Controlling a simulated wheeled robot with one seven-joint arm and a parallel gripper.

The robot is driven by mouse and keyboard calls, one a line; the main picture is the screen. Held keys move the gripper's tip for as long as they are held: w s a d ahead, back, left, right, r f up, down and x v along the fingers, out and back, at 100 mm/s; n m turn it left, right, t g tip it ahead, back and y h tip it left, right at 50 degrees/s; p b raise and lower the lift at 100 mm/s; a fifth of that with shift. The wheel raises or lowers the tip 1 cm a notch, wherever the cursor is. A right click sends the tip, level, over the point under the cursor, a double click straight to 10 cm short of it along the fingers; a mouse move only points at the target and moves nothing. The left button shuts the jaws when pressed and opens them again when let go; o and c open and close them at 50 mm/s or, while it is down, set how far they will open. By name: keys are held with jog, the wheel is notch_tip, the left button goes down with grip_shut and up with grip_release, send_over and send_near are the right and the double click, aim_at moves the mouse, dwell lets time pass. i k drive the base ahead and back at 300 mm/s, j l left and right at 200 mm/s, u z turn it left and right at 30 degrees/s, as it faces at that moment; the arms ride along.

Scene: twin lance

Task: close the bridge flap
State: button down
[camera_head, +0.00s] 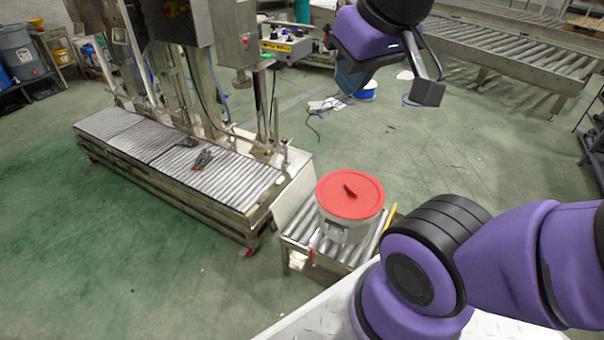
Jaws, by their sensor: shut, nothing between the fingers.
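A pale metal plate (294,193) fills the space between the long roller conveyor (220,176) and the short roller table (300,232). It appears to be the bridge flap, and it looks tilted, though its hinge and exact angle are unclear. A white bucket (345,229) with a red lid (350,194) stands upright on the short roller table, beside the plate. My gripper (347,88) is at the top centre, pointing down. It is shut and empty, high above the floor beyond the bucket, and well apart from the plate.
A steel filling machine (215,35) with posts stands behind the long conveyor. Dark tools (203,159) lie on its rollers. Green floor is open at centre right.

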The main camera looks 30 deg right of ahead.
aim_at(284, 209)
jog(key=i+j+z, duration=0.2)
jog(key=z, duration=0.15)
jog(key=i+j+z, duration=0.2)
jog(key=z, duration=0.2)
jog(key=i+j, duration=0.15)
jog(key=j, duration=0.2)
jog(key=i+j+z, duration=0.1)
jog(key=j, duration=0.25)
jog(key=i+j, duration=0.2)
jog(key=j, duration=0.15)
jog(key=i+j+z, duration=0.1)
jog(key=j, duration=0.25)
jog(key=i+j, duration=0.2)
jog(key=j, duration=0.15)
jog(key=i+j+z, duration=0.1)
jog(key=j, duration=0.25)
jog(key=i+j, duration=0.15)
jog(key=j, duration=0.2)
